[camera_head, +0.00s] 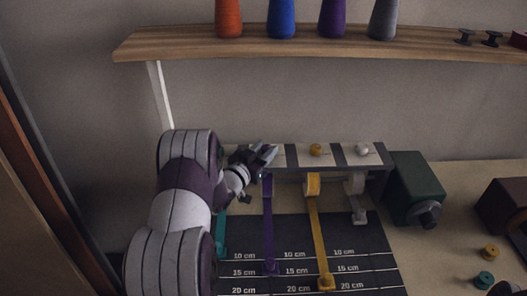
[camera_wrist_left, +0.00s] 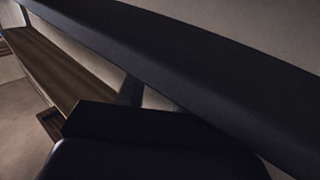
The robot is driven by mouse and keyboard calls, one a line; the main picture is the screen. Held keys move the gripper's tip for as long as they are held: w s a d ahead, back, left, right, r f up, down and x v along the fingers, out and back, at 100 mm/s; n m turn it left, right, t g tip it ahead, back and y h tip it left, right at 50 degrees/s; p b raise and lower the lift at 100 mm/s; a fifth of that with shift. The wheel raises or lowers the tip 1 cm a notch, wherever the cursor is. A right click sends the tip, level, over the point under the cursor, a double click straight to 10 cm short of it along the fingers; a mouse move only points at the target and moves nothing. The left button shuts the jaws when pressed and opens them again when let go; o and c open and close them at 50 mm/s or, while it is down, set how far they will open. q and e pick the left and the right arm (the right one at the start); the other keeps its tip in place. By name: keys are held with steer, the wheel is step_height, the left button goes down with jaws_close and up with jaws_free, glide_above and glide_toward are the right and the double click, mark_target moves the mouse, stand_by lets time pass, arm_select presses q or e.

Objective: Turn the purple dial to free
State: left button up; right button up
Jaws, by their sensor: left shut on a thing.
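My left gripper (camera_head: 265,155) reaches in from the left to the panel above the purple ribbon (camera_head: 268,225). It is shut, at the place in line with that ribbon where the purple dial sits. The dial itself is hidden by the fingers, so its setting cannot be read. The dial panel (camera_head: 339,158) also carries a yellow dial (camera_head: 316,149) and a white dial (camera_head: 362,149), both uncovered. The left wrist view shows mostly dark, close surfaces and no dial. My right gripper is not in view.
Yellow (camera_head: 316,235) and teal (camera_head: 221,236) ribbons hang over a dark measuring mat (camera_head: 345,250) marked in cm. A green box (camera_head: 415,187) stands right of the panel. A wooden shelf (camera_head: 180,43) with several thread cones runs above.

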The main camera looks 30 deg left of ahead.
arm_select(q)
steer(key=n+y+b, duration=0.1)
steer(key=y, duration=0.1)
steer(key=n+y, duration=0.2)
steer(key=d+n+y+b, duration=0.1)
steer(key=y, duration=0.2)
steer(key=shift+f+n+g+b, duration=0.2)
steer(key=shift+n+g+b, duration=0.1)
steer(key=shift+g, duration=0.1)
steer(key=n+g+y+b, duration=0.1)
steer(key=y, duration=0.1)
steer(key=shift+w+n+y, duration=0.1)
steer(key=shift+n+y, duration=0.3)
steer(key=n+g+y, duration=0.1)
steer(key=n+y, duration=0.1)
steer(key=shift+d+r+g+y, duration=0.1)
steer(key=shift+d+g+y, duration=0.05)
steer(key=shift+g+y, duration=0.2)
steer(key=n+g+y, duration=0.2)
steer(key=g+y, duration=0.1)
steer(key=shift+w+d+r+n, duration=0.1)
steer(key=shift+w+n, duration=0.1)
steer(key=shift+n, duration=0.1)
steer(key=shift+w+n+g+y, duration=0.15)
steer(key=shift+n+g+y, duration=1.2)
steer(key=shift+n+g, duration=0.75)
steer(key=shift+r+g, duration=0.1)
steer(key=shift+g, duration=0.45)
steer(key=o, duration=1)
steer(key=shift+o, duration=0.2)
